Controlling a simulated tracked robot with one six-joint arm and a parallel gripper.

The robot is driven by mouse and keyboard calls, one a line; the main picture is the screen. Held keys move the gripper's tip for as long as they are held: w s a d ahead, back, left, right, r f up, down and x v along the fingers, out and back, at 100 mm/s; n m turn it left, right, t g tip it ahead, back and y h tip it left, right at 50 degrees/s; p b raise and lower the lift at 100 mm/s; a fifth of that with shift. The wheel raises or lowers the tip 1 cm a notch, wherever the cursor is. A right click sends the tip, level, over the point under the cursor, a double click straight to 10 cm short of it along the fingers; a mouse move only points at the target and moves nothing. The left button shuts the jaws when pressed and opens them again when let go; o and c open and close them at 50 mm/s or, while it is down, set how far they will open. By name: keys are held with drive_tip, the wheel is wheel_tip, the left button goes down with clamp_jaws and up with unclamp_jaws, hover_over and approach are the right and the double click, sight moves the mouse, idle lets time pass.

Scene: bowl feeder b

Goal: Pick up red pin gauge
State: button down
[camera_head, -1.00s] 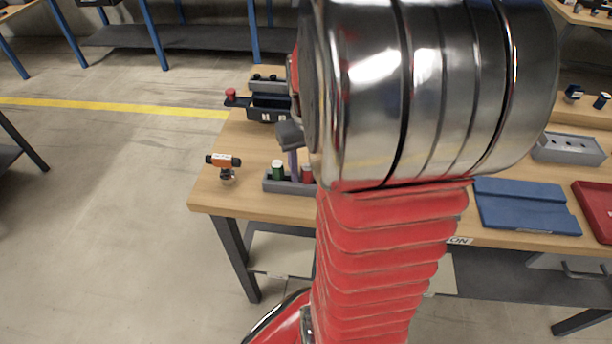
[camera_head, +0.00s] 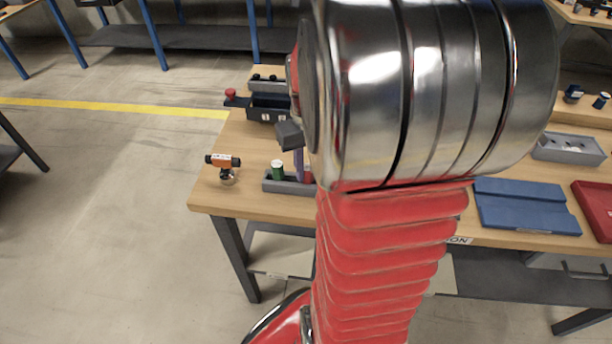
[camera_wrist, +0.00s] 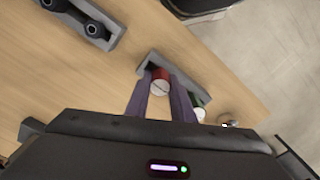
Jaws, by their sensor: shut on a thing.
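The red pin gauge (camera_wrist: 160,79) is between the two purple fingers of my gripper (camera_wrist: 162,86) in the wrist view, with its pale end towards the camera. My gripper is shut on it. Close behind is the grey holder (camera_wrist: 186,70); I cannot tell if the gauge still touches it. In the head view my gripper (camera_head: 298,160) is over the grey holder (camera_head: 290,187), partly hidden by my arm, and the red gauge is not visible there. A green pin gauge (camera_head: 277,170) stands in the holder, and it also shows in the wrist view (camera_wrist: 198,109).
A dark fixture with a red knob (camera_head: 258,105) is behind.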

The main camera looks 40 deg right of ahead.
sight(307, 167)
wheel_tip(307, 167, up, 10)
drive_tip(key=shift+r, duration=0.1)
idle(0.7)
idle(0.4)
